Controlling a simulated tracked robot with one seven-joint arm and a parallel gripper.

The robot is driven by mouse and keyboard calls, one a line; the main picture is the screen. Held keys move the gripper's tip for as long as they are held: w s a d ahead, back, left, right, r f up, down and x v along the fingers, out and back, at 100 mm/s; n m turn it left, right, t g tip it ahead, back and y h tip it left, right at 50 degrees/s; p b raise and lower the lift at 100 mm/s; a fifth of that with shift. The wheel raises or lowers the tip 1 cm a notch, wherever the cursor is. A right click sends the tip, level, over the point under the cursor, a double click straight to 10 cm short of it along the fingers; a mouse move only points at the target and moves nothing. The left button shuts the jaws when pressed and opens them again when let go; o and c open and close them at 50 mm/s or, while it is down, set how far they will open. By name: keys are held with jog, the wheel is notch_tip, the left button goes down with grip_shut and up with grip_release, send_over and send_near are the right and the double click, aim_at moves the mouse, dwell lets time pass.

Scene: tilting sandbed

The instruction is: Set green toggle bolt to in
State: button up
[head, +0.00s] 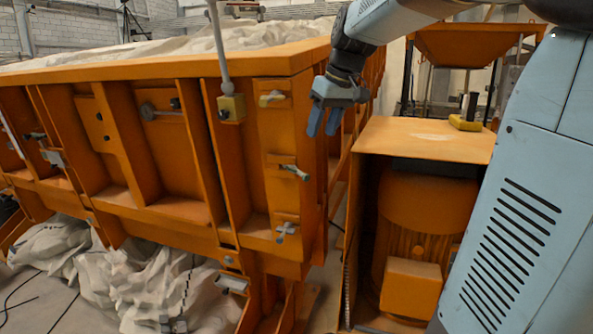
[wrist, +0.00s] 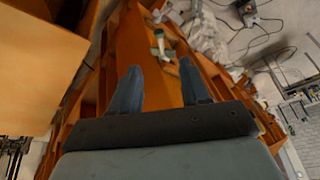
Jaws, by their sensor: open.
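Three small toggle bolts are in a column on the orange corner post of the sandbed (head: 277,135). The top one (head: 272,98) looks yellowish, the middle one (head: 295,171) pale greenish, and the bottom one (head: 286,231) bluish grey. The middle one looks most like the green toggle bolt; its handle is slightly tilted. My gripper (head: 323,122) is open and empty, fingers pointing down, to the right of the post and above the middle bolt's height. In the wrist view, a pale toggle bolt (wrist: 160,43) shows beyond and between my open fingers (wrist: 160,68); I cannot tell which one.
A grey lever with a yellow block (head: 231,106) stands just left of the post. An orange cabinet (head: 425,139) with an orange motor-like unit inside is to the right. A gap lies between post and cabinet.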

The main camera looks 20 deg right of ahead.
send_near(297, 172)
jog(key=f, duration=0.5)
jog(key=w+f, duration=0.1)
jog(key=f, duration=0.1)
jog(key=shift+f, duration=0.3)
jog(key=shift+c, duration=0.4)
grip_shut()
